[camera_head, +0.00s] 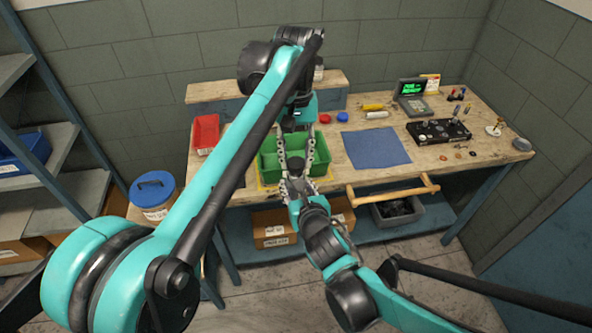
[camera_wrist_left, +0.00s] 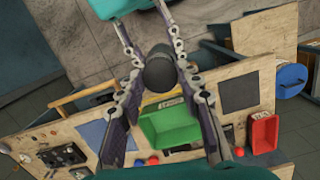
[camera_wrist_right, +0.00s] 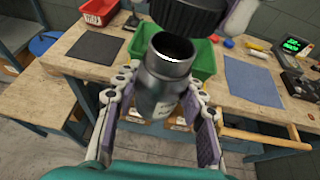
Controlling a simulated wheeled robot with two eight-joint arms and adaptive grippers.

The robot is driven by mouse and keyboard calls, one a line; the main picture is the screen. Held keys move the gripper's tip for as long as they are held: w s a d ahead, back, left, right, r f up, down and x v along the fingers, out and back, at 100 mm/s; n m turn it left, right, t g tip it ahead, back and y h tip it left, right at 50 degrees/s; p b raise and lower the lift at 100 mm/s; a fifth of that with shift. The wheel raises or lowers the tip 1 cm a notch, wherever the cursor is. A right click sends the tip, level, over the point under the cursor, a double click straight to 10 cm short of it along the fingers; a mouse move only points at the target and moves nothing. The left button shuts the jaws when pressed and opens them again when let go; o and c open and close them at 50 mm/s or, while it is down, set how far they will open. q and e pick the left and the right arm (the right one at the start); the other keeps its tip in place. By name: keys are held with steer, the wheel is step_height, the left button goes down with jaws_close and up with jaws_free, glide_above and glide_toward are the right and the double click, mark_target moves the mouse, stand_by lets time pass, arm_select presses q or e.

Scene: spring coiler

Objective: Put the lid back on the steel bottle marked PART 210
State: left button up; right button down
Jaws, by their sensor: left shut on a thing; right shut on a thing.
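The steel bottle (camera_wrist_right: 165,85) is grey and open at its mouth, with a white label low on its side whose full text I cannot read. My right gripper (camera_wrist_right: 165,78) is shut on the bottle's body, which tilts slightly in the right wrist view. The lid (camera_wrist_right: 188,12) is dark, round and ribbed. It is just above the bottle's mouth, apart from it and a little off to the right. My left gripper (camera_wrist_left: 160,74) is shut on the lid (camera_wrist_left: 160,68), which hides the bottle in the left wrist view. In the head view the arms mostly hide both objects.
A green bin (camera_head: 268,168) stands on the workbench below the grippers. A red bin (camera_head: 205,132), a blue mat (camera_head: 376,148) and a black tool block (camera_head: 438,132) are on the bench. A wooden rail (camera_head: 392,192) runs along its front. A blue-lidded tub (camera_head: 152,190) stands left.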

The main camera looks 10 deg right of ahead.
arm_select(q)
steer(key=shift+f, duration=0.9)
steer(key=shift+f, duration=0.55)
stand_by(0.4)
